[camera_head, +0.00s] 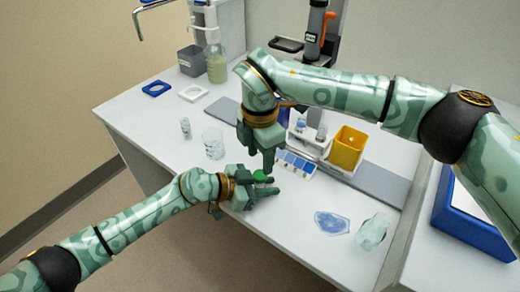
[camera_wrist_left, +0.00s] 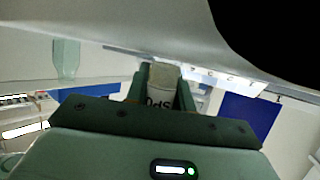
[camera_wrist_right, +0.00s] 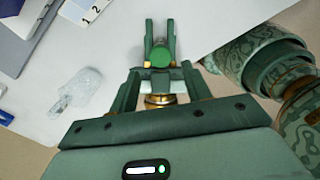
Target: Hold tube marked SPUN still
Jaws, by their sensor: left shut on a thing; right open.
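The tube marked SPUN shows mainly as a green cap (camera_head: 260,177) in the head view. The cap also shows in the right wrist view (camera_wrist_right: 162,58), seen from above. My left gripper (camera_head: 272,187) is shut on this tube, above the table's front part. In the left wrist view the pale tube (camera_wrist_left: 162,78) sits between the left fingers, its label partly readable, its lower part hidden. My right gripper (camera_head: 268,165) is open just above the cap, with its fingers pointing down; the right wrist view shows its fingers spread (camera_wrist_right: 160,82).
A clear beaker (camera_head: 213,144) and small vial (camera_head: 185,127) stand left.

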